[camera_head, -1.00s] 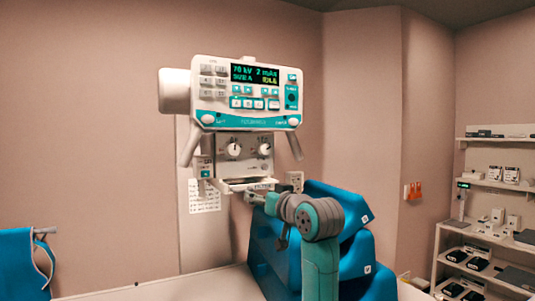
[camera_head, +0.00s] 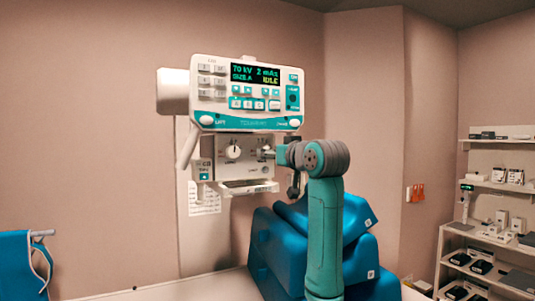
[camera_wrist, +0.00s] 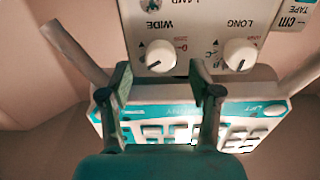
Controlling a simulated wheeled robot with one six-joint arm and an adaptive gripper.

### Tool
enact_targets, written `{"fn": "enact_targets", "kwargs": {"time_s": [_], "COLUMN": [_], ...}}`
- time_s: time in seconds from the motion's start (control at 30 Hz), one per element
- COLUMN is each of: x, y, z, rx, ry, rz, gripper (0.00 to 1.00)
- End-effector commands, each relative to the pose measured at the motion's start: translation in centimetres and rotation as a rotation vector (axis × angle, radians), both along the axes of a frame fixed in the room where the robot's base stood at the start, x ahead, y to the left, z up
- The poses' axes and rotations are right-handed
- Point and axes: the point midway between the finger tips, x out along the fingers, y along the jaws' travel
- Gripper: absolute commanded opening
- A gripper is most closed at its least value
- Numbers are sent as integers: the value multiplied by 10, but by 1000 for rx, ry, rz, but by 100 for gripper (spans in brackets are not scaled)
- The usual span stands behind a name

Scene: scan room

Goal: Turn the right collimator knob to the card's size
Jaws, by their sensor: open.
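The white collimator panel (camera_head: 216,170) hangs under the console and bears two knobs. The left knob (camera_head: 233,152) is clear in the head view and labelled LONG in the wrist view (camera_wrist: 240,54). The right knob, labelled WIDE, shows whole in the upside-down wrist view (camera_wrist: 160,57); its pointer's setting is too small to read. My gripper (camera_head: 270,153) is in front of the right knob and partly hides it. In the wrist view my gripper (camera_wrist: 165,78) is open, its fingers either side of the right knob's line; I see no contact. A small card (camera_head: 205,170) at the panel's left is unreadable.
The console (camera_head: 247,122) above the panel shows 70 kV, 2 mAs and IDLE. Blue cushions (camera_head: 359,239) stand beside and below my arm. A printed sheet (camera_head: 204,199) hangs on the wall. Shelves (camera_head: 497,186) are at the far right.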

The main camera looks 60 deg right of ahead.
Motion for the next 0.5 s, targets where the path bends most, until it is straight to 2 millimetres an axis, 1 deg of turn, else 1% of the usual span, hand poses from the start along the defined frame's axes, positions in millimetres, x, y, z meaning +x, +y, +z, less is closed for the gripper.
{"fn": "enact_targets", "kwargs": {"time_s": [0.03,0.1,0.2,0.33,0.5], "x": [8,16,25,31,33], "y": [-4,-9,-15,-19,-20], "z": [0,0,0,0,0], "rx": [1,2,1,-1,-1], "ry": [0,1,0,-1,-1], "rz": [1,1,1,0,0], "gripper": [63,63,63,63,63]}}
